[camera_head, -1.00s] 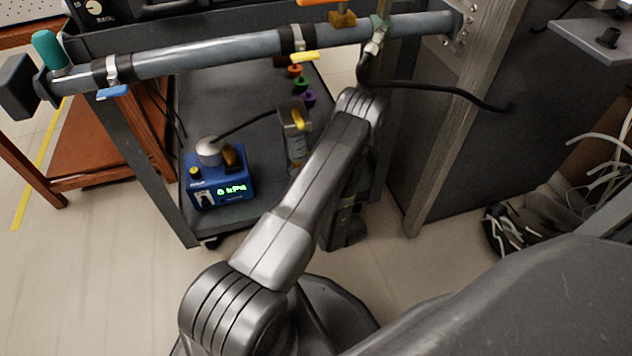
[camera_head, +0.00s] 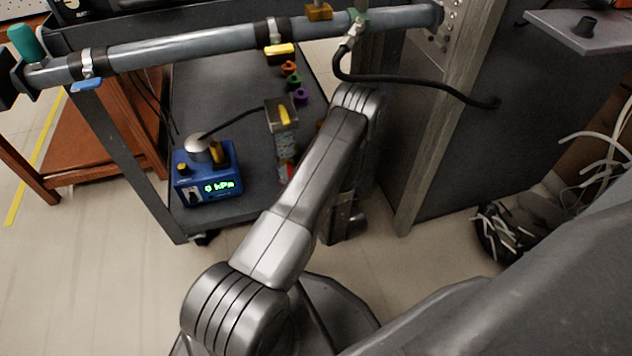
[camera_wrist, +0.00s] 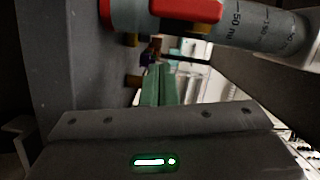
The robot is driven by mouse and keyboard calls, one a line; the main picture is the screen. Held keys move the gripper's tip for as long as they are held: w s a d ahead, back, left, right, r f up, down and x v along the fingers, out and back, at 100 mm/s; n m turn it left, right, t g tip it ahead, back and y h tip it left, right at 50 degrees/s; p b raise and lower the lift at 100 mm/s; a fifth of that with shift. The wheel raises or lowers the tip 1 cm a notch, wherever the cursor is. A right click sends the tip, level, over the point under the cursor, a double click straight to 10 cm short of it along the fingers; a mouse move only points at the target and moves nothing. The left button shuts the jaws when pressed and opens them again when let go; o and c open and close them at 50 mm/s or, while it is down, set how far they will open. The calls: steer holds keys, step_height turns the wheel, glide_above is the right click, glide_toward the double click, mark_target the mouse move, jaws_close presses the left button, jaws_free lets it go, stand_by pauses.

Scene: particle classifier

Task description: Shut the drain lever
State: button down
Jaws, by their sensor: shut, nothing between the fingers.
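A red lever-like part (camera_wrist: 185,8) sits on a grey tube with mL marks (camera_wrist: 262,25), at the top of the wrist view. I take it for the drain lever, but no label confirms this. In the head view a clear upright column (camera_head: 285,143) has a yellow lever (camera_head: 285,115) near its top and a small red part (camera_head: 288,170) low down, partly behind my arm. My gripper's green fingers (camera_wrist: 158,86) are together and empty, below the red part in the wrist picture and apart from it. The head view hides my gripper behind my arm.
A blue pressure box (camera_head: 207,173) reading 0 kPa stands on the dark cart shelf (camera_head: 215,95). A grey pipe (camera_head: 170,47) with yellow and blue levers crosses above. A black hose (camera_head: 420,85) hangs at right. Cables (camera_head: 500,225) lie on the floor at right.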

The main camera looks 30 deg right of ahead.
steer(key=s+p, duration=0.3)
steer(key=s, duration=0.6)
steer(key=shift+s, duration=0.4)
